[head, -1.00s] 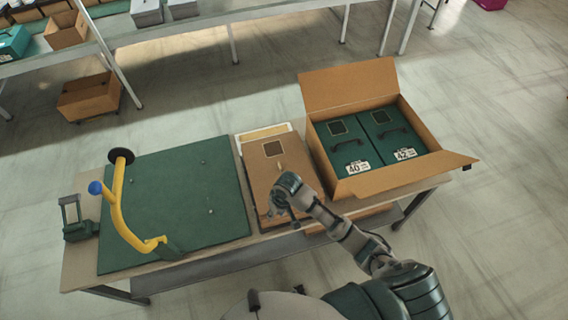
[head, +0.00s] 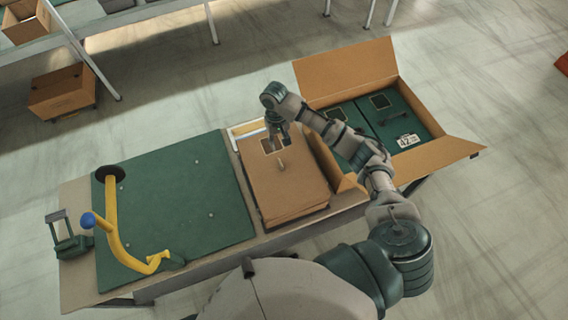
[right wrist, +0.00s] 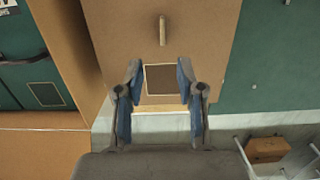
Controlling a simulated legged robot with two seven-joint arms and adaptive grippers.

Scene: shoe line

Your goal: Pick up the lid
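The lid is a flat brown board (head: 290,195) with a dark square patch and a small light peg, on top of what looks like a stack between the green mat and the open carton. It also fills the upper middle of the right wrist view (right wrist: 195,45), with the peg (right wrist: 162,30) above the patch. My right gripper (head: 276,148) is over the lid's far end. In the right wrist view my right gripper (right wrist: 158,75) is open and empty, its blue-padded fingers either side of the dark patch; whether they touch the lid is unclear. My left gripper is out of view.
An open carton (head: 345,70) with dark green boxes stands right of the lid, partly behind my right arm. A green mat (head: 180,205) with a yellow bent lever (head: 113,215) lies left. A small green device (head: 70,240) stands at the left edge.

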